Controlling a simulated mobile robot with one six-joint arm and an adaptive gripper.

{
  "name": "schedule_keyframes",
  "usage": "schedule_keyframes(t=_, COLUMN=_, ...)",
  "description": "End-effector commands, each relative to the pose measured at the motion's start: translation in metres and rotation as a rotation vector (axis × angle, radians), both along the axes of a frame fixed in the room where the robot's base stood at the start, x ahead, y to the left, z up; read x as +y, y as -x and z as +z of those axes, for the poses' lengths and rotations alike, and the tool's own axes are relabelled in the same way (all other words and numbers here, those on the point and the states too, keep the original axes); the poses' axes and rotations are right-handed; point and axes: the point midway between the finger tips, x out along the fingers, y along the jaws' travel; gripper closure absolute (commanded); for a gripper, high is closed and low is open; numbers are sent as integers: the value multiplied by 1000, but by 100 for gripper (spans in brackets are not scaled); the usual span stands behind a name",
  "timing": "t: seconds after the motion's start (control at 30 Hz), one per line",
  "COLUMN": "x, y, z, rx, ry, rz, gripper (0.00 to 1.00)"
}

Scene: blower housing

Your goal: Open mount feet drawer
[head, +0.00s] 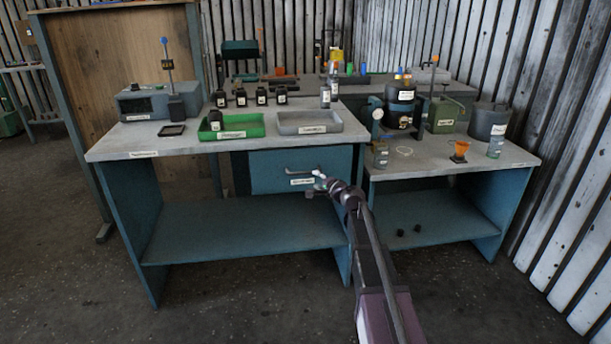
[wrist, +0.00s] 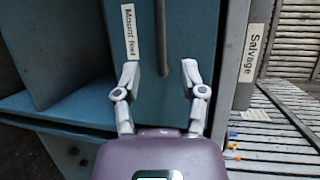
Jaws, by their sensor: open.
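The mount feet drawer (head: 268,173) is a blue front under the right part of the left workbench, and it looks shut. In the wrist view its face (wrist: 183,28) fills the middle, with a white "Mount feet" label (wrist: 130,32) and a thin grey bar handle (wrist: 161,38). My gripper (wrist: 160,80) is open, its two fingers on either side of the handle's end line. I cannot tell whether the fingertips touch the drawer. In the head view my gripper (head: 315,182) is at the drawer front, partly covering the handle.
A green tray (head: 258,128) and a grey tray (head: 340,124) sit on the bench top above the drawer. A "Salvage" label (wrist: 251,52) marks the surface beside the drawer in the wrist view. A lower shelf (head: 230,226) below the drawer is bare. Open floor lies in front.

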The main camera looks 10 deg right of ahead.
Motion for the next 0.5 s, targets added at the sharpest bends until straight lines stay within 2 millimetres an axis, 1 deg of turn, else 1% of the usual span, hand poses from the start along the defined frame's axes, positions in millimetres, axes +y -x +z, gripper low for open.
schedule_keyframes(t=0.03, x=3, y=-11, z=-3, rx=0, ry=0, rz=0, gripper=46)
schedule_keyframes(t=0.1, x=7, y=-21, z=-5, rx=0, ry=0, rz=0, gripper=46)
schedule_keyframes(t=0.4, x=24, y=-62, z=-13, rx=-1, ry=-1, rz=0, gripper=46)
schedule_keyframes(t=0.5, x=29, y=-72, z=-15, rx=0, ry=0, rz=0, gripper=46)
